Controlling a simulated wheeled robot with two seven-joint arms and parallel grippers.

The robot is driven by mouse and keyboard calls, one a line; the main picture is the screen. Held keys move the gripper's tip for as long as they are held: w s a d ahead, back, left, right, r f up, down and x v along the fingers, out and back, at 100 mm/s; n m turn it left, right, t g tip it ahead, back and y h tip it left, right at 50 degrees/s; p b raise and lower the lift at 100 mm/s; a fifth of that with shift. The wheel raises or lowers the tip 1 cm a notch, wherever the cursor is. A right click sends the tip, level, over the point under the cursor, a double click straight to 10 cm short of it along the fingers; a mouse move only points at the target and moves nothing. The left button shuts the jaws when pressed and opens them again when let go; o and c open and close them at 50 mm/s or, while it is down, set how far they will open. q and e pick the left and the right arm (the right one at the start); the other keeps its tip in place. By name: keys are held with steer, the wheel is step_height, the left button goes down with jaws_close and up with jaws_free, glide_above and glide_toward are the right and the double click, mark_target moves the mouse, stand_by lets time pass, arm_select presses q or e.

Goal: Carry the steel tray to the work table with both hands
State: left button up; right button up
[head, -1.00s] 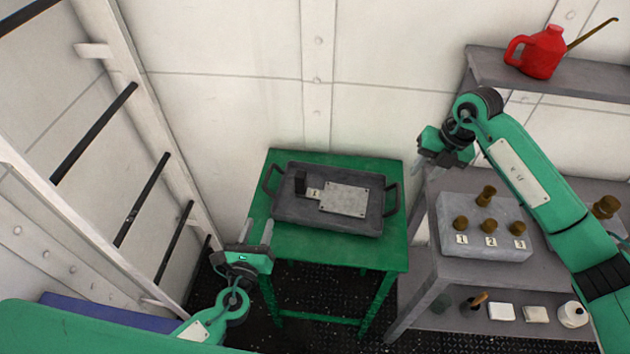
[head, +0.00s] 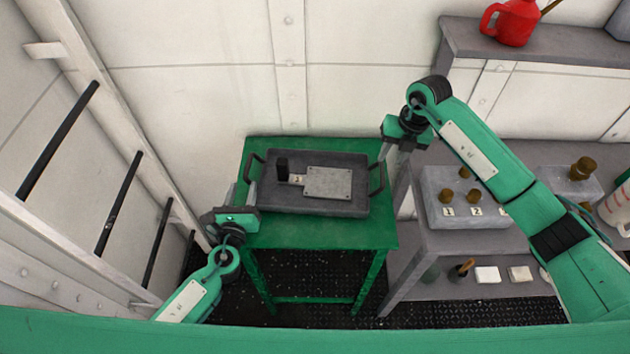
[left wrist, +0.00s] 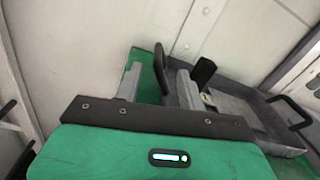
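The grey steel tray (head: 312,207) lies flat on a green table (head: 320,235) in the head view. It has a dark handle at each end and carries a pale plate and a small dark block. My left gripper (head: 242,190) is at the tray's left handle. In the left wrist view this handle (left wrist: 161,68) stands between the spread fingers of the left gripper (left wrist: 158,85), with gaps showing beside it. My right gripper (head: 394,155) points down just above and beyond the right handle (head: 378,178), its fingers apart and empty.
A grey table (head: 440,240) at the right holds a block with brown knobs (head: 446,195) and has a lower shelf with small items. A red can (head: 512,22) stands on a shelf above. A ladder (head: 120,200) is close on the left. A wall stands behind the green table.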

mark_target(246, 175)
arm_select(q)
steer(key=w, duration=0.7)
steer(key=shift+w+d, duration=0.1)
steer(key=shift+w, duration=0.25)
arm_select(e)
steer(key=f, duration=0.2)
steer(key=a+f, duration=0.1)
steer(key=f, duration=0.4)
steer(key=shift+w+a+f, duration=0.15)
steer(key=shift+a+f, duration=0.1)
steer(key=shift+a, duration=0.05)
arm_select(q)
steer(key=c, duration=0.6)
arm_select(e)
steer(key=c, duration=0.6)
arm_select(q)
jaws_close()
arm_select(e)
jaws_close()
steer(key=shift+d+r, duration=0.1)
